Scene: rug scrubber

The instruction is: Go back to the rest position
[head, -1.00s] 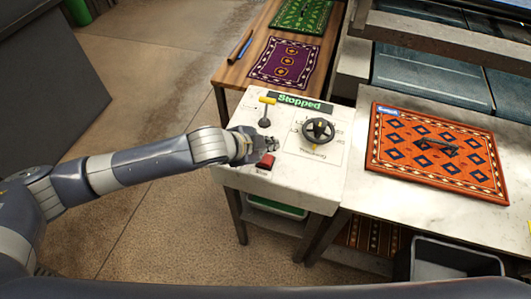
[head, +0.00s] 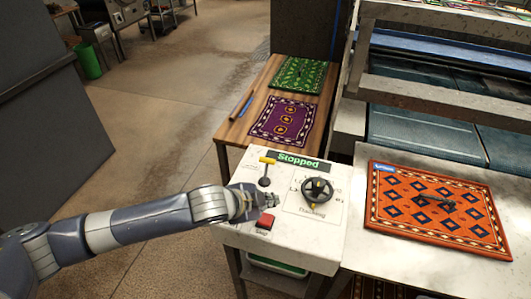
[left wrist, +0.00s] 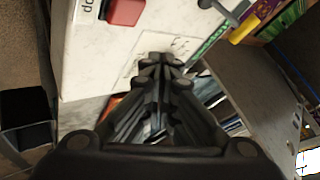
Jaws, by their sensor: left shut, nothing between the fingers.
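My left gripper (head: 270,200) is over the white control panel (head: 325,247), between the red stop button (head: 265,221) and the black handwheel (head: 317,190). Its fingers are shut and empty; the left wrist view shows them drawn together (left wrist: 162,68). I cannot tell whether they touch anything. The red button also shows in the left wrist view (left wrist: 125,12), to the left of the fingers. A lever with a yellow handle (head: 267,160) stands at the panel's back. The display (head: 298,160) reads "Stopped". My right gripper is not in view.
An orange patterned rug (head: 438,208) lies on the pale table (head: 370,153) at the right. Purple (head: 284,121) and green (head: 300,75) rugs lie on a wooden table (head: 233,132) behind the panel. A machine frame (head: 440,90) fills the back right. The floor at the left is open.

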